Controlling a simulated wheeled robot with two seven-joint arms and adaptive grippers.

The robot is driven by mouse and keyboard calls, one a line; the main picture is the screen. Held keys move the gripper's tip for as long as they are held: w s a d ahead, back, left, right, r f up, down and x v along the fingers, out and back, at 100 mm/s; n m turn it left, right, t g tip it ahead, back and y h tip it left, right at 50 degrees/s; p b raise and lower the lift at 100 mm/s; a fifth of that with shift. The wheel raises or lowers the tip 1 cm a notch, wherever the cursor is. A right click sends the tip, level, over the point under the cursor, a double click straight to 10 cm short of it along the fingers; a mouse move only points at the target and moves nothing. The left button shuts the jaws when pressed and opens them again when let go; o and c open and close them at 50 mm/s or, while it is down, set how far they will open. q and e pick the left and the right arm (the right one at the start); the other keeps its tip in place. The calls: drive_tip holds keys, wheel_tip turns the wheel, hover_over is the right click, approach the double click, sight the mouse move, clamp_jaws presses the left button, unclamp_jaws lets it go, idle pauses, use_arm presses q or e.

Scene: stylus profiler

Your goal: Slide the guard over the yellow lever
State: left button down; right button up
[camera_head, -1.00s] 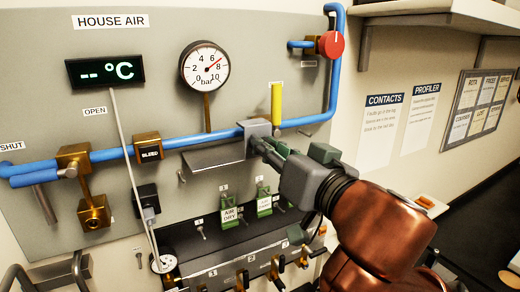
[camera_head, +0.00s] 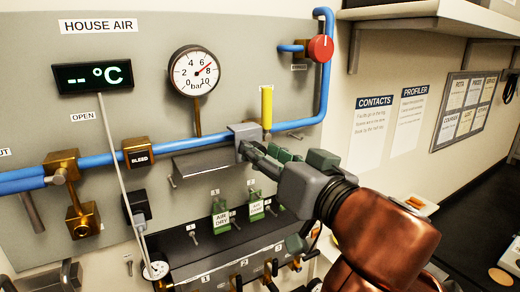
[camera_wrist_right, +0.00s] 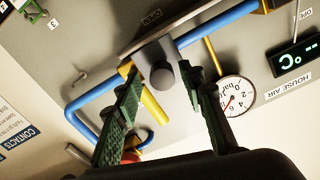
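The yellow lever (camera_head: 266,107) stands upright on the blue pipe in the head view; it also shows in the right wrist view (camera_wrist_right: 153,106). A grey block (camera_head: 243,131) sits on the pipe just left of it, above a grey plate (camera_head: 205,160) that runs left; I take these as the guard. My right gripper (camera_head: 249,150) is at the block's lower front. In the right wrist view its green fingers (camera_wrist_right: 160,70) are open, one on each side of a dark round knob (camera_wrist_right: 162,76), with gaps showing. My left gripper is not in view.
The blue pipe carries a bleed fitting (camera_head: 137,152) and a brass valve (camera_head: 62,166) to the left. A pressure gauge (camera_head: 195,71) is above; a red knob (camera_head: 320,48) is upper right. Green tags (camera_head: 221,219) hang below, above a ledge with several brass valves.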

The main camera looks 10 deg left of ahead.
drive_tip(key=v, duration=1)
drive_tip(key=shift+s+d, duration=0.25)
drive_tip(key=shift+d, duration=0.05)
idle(0.8)
